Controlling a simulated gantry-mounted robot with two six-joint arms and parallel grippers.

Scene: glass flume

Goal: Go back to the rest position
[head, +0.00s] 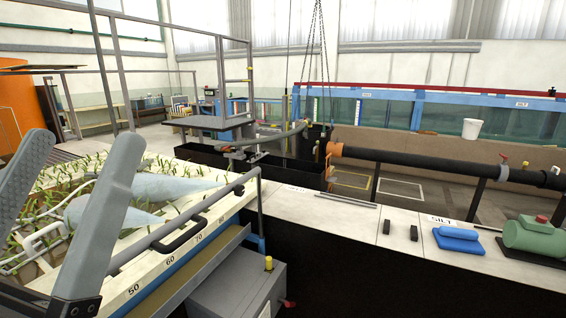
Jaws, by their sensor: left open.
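My left gripper (86,144) is large in the near left of the head view. Its two grey fingers stand wide apart and point up, with nothing between them. Behind them lies a pale bed with green shoots (172,163) and grey cone-shaped bodies (135,217). The fingers hide part of this bed. I cannot tell how far above it they are. My right gripper is not in view.
A metal rail with a black handle (182,236) runs along the bed's numbered edge. A grey box (238,285) stands below. A black pipe (430,162) crosses behind.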

